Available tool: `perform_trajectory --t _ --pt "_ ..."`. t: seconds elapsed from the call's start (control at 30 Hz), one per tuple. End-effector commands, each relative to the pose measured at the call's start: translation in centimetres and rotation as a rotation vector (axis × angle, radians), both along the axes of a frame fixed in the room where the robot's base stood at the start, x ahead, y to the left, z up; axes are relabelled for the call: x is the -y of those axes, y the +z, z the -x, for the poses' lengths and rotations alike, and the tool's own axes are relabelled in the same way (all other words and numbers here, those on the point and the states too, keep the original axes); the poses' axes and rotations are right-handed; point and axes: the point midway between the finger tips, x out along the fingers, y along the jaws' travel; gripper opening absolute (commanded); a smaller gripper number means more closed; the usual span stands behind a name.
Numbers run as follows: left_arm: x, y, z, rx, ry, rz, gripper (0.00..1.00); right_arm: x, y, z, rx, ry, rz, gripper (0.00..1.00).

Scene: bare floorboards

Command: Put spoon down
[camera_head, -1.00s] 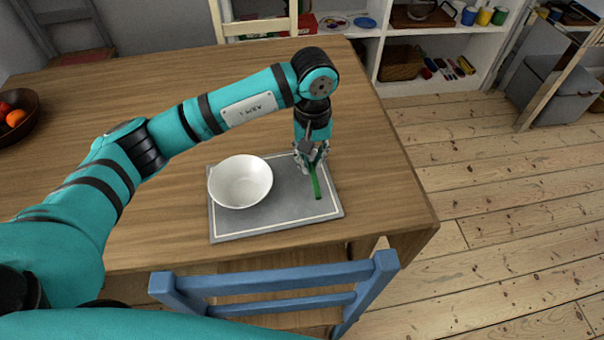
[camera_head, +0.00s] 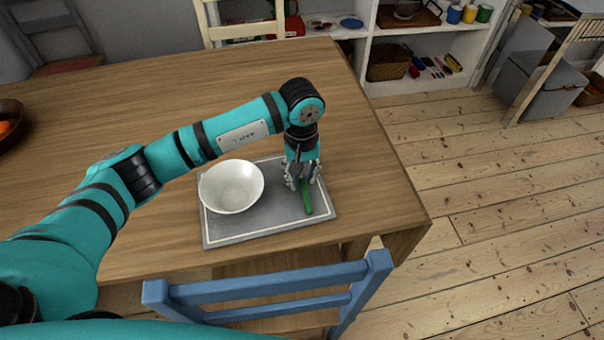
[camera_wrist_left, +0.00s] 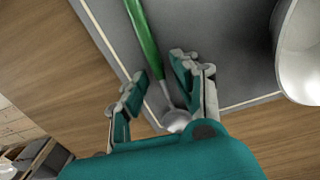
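A spoon with a green handle (camera_head: 307,201) lies on the right part of a grey placemat (camera_head: 262,226) on the wooden table. In the left wrist view the spoon's green handle (camera_wrist_left: 143,36) and metal bowl (camera_wrist_left: 176,121) both show, with the bowl near the mat's edge. My left gripper (camera_head: 303,184) points down over the spoon. In the left wrist view its fingers (camera_wrist_left: 153,92) are spread, one on each side of the spoon, with gaps between. A white bowl (camera_head: 231,187) stands on the mat to the left of the gripper. My right gripper is not in view.
A blue chair (camera_head: 265,297) stands at the table's near edge. A dark fruit bowl (camera_head: 14,128) is at the far left. A pale chair (camera_head: 247,27) and white shelves (camera_head: 425,57) are behind the table. The wooden tabletop (camera_head: 140,100) is clear behind the arm.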

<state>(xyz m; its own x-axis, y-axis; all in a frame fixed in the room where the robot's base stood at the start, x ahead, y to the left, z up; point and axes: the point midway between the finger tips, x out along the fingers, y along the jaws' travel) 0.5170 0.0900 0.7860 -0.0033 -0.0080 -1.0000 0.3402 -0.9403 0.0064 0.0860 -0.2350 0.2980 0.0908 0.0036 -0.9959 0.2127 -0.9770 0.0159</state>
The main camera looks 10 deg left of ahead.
Motion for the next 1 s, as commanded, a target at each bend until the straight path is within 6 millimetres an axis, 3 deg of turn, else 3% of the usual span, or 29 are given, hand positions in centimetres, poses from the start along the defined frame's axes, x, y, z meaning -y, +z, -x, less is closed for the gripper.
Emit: perform_trajectory --t 0.37,0.8,1.0 --pt "0.0 0.5 0.0 -0.001 0.0 0.0 0.35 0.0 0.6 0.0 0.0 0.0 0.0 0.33" --pt "-0.1 9.3 -0.1 0.003 0.0 0.0 0.35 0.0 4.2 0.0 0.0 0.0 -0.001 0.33" --pt "-0.1 11.8 -0.1 0.001 0.0 0.0 0.35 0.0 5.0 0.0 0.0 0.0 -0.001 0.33"
